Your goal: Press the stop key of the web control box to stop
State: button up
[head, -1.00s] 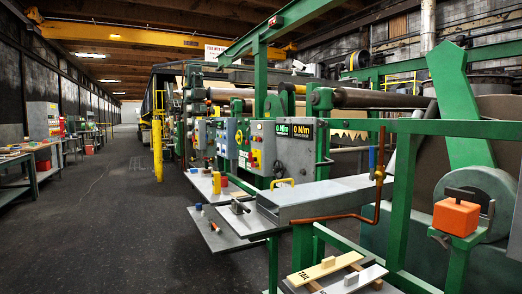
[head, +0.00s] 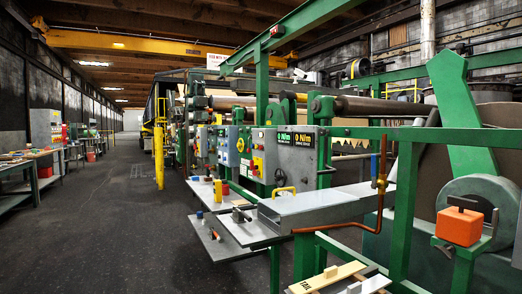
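Several control boxes hang in a row on the green machine frame in the head view. The nearest is a grey box (head: 299,160) with two lit "0 N/m" displays, one green and one yellow. Just left of it is a grey box (head: 258,147) with small red, yellow and green parts on its front. A blue-grey box (head: 235,144) and a paler box (head: 202,143) sit farther back. I cannot tell which one is the web control box, and the labels and stop key are too small to read. My gripper is not in view.
Grey shelves (head: 230,250) with small tools jut into the aisle below the boxes. An orange block (head: 460,227) sits on a green stand at right. A yellow post (head: 159,156) stands farther back. The dark floor (head: 110,235) at left is clear; benches (head: 37,180) line the far left.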

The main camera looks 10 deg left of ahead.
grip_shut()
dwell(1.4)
